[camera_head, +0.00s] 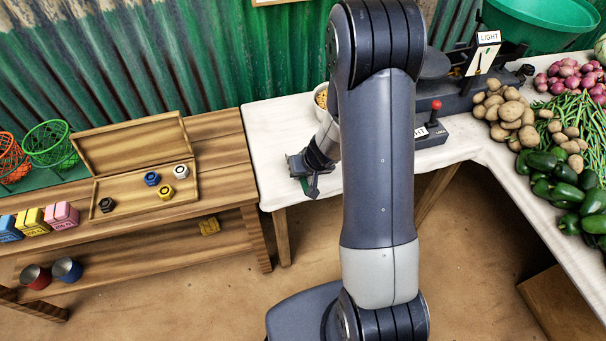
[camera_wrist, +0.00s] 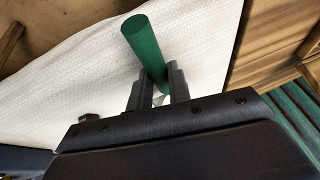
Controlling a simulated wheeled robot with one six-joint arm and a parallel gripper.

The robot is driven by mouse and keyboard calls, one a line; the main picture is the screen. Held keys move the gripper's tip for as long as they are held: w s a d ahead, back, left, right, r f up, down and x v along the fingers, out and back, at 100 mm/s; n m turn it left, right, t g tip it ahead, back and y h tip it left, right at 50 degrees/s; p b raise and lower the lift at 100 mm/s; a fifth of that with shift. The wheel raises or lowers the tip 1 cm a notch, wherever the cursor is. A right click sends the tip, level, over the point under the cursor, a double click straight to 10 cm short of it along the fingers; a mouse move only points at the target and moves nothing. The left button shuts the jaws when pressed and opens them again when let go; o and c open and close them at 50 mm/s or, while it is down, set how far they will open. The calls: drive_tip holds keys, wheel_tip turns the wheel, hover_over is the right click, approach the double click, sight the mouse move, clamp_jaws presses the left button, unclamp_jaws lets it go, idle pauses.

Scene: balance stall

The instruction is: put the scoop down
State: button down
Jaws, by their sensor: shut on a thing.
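The scoop's green handle (camera_wrist: 143,42) shows in the wrist view, between the two dark fingers of my gripper (camera_wrist: 160,88). My gripper is shut on it. The handle sticks out beyond the fingers over the white cloth; the rest of the scoop is mostly hidden by the fingers and gripper body. In the head view my gripper (camera_head: 308,178) is over the front left part of the white-covered table (camera_head: 270,140). I cannot tell whether the scoop touches the cloth.
A bowl of yellow grains (camera_head: 321,97) stands behind my gripper, partly hidden by my arm. A scale (camera_head: 455,95) with a red-knobbed lever is at the back. Vegetables (camera_head: 550,150) cover the right side. A wooden bench (camera_head: 220,150) with an open box (camera_head: 140,190) stands left.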

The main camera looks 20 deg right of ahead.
drive_tip(key=shift+f, duration=0.15)
drive_tip(key=c, duration=1.3)
unclamp_jaws()
drive_tip(key=shift+r+p, duration=0.3)
drive_tip(key=shift+r, duration=0.25)
drive_tip(key=p+v, duration=0.7)
drive_tip(key=v, duration=0.4)
drive_tip(key=shift+s+d+r+p, duration=0.1)
drive_tip(key=shift+s+p, duration=0.05)
drive_tip(key=shift+p, duration=0.25)
